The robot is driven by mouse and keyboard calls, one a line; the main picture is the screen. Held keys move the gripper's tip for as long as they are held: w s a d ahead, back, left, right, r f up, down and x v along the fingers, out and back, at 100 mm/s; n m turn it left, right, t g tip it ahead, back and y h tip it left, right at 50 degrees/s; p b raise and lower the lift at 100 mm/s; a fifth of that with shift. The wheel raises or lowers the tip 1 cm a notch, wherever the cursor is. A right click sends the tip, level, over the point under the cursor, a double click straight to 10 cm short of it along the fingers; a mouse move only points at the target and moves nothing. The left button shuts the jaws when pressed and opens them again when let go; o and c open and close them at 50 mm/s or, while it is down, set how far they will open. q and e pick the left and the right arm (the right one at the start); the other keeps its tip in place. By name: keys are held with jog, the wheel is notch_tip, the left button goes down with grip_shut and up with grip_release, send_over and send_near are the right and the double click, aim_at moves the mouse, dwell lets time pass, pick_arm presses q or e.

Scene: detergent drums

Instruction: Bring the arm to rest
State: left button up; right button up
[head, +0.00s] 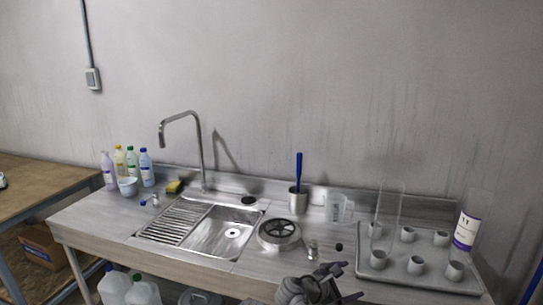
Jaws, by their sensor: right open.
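My right gripper (346,281) is dark grey and shows at the bottom edge, right of centre. Its jaws are open and I see nothing between them. It appears in front of the steel sink bench (90,225), near its front edge, below a round grey drum-like part with a spoked top (279,232). Most of the right arm is outside the picture. My left gripper is not in view.
The sink basin (222,236) and tall tap (200,150) are at centre left.

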jog(key=s+a+f+m+g+y+p, duration=0.2)
jog(key=s+a+f+m+g+y, duration=0.2)
jog(key=s+a+m, duration=0.3)
jog(key=s+a+f+m+g+y+p, duration=0.2)
jog(key=s+a+f+m+g+y, duration=0.2)
jog(key=s+a+m, duration=0.4)
jog(key=s+f+y, duration=0.1)
jog(key=s+y, duration=0.1)
jog(key=s, duration=0.1)
jog(key=shift+a+f, duration=0.25)
jog(key=shift+f, duration=0.05)
jog(key=shift+c, duration=0.2)
dwell(0.8)
